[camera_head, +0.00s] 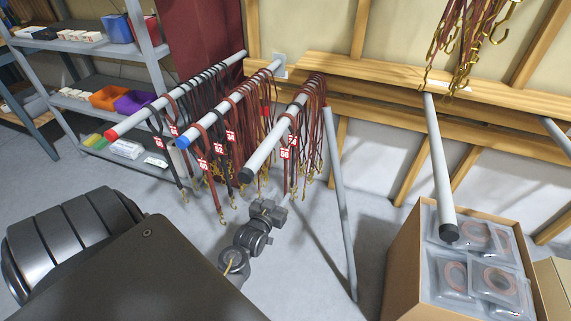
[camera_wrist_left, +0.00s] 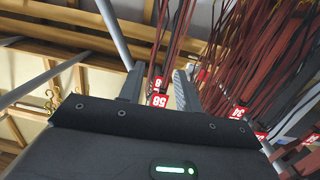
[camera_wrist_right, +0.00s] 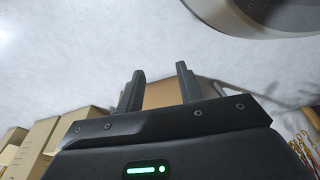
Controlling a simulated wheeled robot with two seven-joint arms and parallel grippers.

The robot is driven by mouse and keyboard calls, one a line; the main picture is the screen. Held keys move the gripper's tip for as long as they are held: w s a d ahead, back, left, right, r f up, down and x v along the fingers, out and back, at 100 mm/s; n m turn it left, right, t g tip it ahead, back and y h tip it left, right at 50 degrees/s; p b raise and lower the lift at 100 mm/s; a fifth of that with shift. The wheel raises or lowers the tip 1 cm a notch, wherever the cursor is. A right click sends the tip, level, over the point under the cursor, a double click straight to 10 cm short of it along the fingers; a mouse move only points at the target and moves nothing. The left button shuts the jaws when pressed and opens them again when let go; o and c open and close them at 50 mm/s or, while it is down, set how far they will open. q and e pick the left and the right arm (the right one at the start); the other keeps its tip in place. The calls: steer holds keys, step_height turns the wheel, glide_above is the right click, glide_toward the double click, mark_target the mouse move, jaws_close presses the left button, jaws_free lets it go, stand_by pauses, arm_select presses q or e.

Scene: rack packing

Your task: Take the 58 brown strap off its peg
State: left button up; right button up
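The brown strap tagged 58 (camera_head: 284,154) hangs with other brown straps on the black-ended peg (camera_head: 262,157) in the head view. Its red tag (camera_wrist_left: 158,101) shows between the fingers in the left wrist view, with another red tag just behind it. My left gripper (camera_head: 268,208) is below the front of that peg, under the hanging straps. In the left wrist view the left gripper (camera_wrist_left: 157,72) is open, its fingers on either side of the tags and not closed on anything. My right gripper (camera_wrist_right: 160,71) is open and empty over the floor, outside the head view.
The blue-ended peg (camera_head: 220,109) and red-ended peg (camera_head: 150,110), hung with straps, stand close to the left. A slanted grey post (camera_head: 340,200) is right of the gripper. A carton (camera_head: 403,262) of bagged rings stands at right, under another black-ended peg (camera_head: 438,165). Shelves (camera_head: 110,88) stand at left.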

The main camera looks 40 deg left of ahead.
arm_select(q)
steer(key=t+y, duration=0.1)
glide_toward(285, 165)
steer(key=shift+n, duration=0.3)
steer(key=b+x, duration=0.1)
steer(key=x, duration=0.9)
steer(key=shift+w+a, duration=0.15)
steer(key=shift+w, duration=0.25)
steer(key=shift+c, duration=0.8)
jaws_close()
arm_select(e)
steer(key=shift+w+a+r, duration=0.25)
steer(key=shift+w+r, duration=0.5)
steer(key=shift+r, duration=0.25)
